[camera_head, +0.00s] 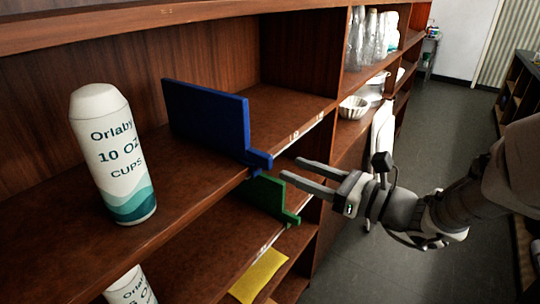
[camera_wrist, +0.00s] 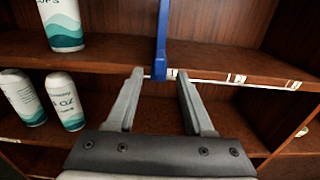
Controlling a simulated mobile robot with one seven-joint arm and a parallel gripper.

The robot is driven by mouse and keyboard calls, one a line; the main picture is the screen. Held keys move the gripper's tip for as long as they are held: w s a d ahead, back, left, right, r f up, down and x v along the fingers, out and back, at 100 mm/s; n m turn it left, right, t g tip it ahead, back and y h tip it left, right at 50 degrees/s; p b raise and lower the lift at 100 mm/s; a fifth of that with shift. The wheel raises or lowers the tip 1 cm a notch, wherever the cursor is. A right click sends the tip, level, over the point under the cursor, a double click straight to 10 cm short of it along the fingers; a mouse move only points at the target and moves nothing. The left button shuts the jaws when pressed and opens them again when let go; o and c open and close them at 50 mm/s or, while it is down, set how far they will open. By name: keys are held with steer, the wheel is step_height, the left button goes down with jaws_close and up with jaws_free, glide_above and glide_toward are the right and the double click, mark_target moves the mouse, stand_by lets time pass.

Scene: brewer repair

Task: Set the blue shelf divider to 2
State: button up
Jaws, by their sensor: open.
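The blue shelf divider (camera_head: 208,118) stands upright on the upper shelf, with a small tab at its front edge over the shelf lip. In the wrist view the blue divider (camera_wrist: 161,45) appears edge-on, its tab between my fingertips in the picture. My gripper (camera_head: 304,173) is open, in front of the shelf and just right of the tab, apart from it. It also shows in the wrist view (camera_wrist: 160,78). White label strips with marks (camera_head: 305,130) run along the shelf edge right of the divider; their numbers are too small to read surely.
A white cup sleeve (camera_head: 113,155) stands left of the divider. A green divider (camera_head: 266,197) is on the shelf below, and a yellow one (camera_head: 258,276) lower still. Stacked clear cups (camera_head: 366,40) and a bowl (camera_head: 353,107) stand farther right. The floor aisle (camera_head: 440,130) is clear.

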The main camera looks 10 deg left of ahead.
mark_target(272, 160)
steer(key=x, duration=0.8)
steer(key=shift+w, duration=0.1)
jaws_close()
stand_by(1.2)
